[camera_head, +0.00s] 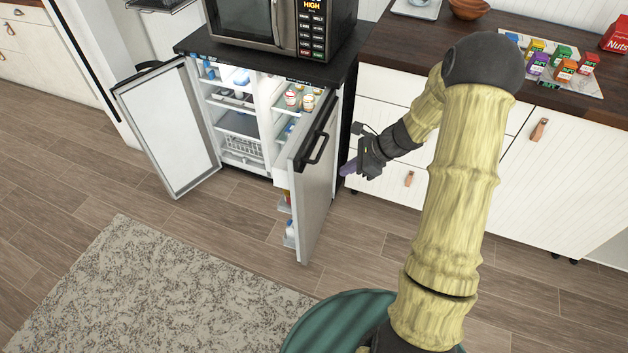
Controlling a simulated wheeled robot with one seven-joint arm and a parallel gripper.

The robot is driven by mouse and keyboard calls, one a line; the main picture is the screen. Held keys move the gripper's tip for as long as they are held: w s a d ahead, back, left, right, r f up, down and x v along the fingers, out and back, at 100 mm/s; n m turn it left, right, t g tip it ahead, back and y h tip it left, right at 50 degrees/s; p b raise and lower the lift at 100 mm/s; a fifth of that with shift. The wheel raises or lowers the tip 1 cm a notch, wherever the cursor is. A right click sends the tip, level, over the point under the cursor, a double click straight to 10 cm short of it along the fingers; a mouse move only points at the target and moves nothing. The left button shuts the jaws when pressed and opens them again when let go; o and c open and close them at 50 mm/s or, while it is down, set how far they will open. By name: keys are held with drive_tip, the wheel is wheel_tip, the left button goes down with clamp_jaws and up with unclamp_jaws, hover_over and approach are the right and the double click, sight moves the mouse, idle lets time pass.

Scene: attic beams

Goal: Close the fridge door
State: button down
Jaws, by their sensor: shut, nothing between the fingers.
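The small fridge (264,76) stands under the microwave with both doors open. Its left door (172,130) swings out to the left and shows its pale inner face. Its right door (318,190) swings out toward me, with a black handle (318,148) on its grey outer face; its inner shelves hold jars and bottles. My gripper (345,169) is shut and empty. It is just right of the right door, on the outer-face side, pointing left. I cannot tell whether its tips touch the door.
A microwave (270,22) sits on the fridge top. White cabinets (552,150) with a dark wood counter (400,60) stand to the right, close behind my arm. Small boxes lie on a tray (590,88) there. A grey rug (130,290) covers the floor in front; wooden floor between is clear.

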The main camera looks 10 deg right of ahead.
drive_tip(key=w+f+m, duration=0.1)
drive_tip(key=w+d+m, duration=0.1)
drive_tip(key=w+f+t, duration=0.1)
drive_tip(key=shift+d+f+m+y, duration=0.25)
drive_tip(key=shift+f+m+y, duration=0.1)
drive_tip(key=shift+m+y, duration=0.05)
approach(305, 176)
drive_tip(key=f+x, duration=0.1)
drive_tip(key=x, duration=0.4)
drive_tip(key=shift+w+a+r, duration=0.1)
drive_tip(key=shift+a+r, duration=0.05)
drive_tip(key=shift+a, duration=0.05)
drive_tip(key=shift+w+a, duration=0.1)
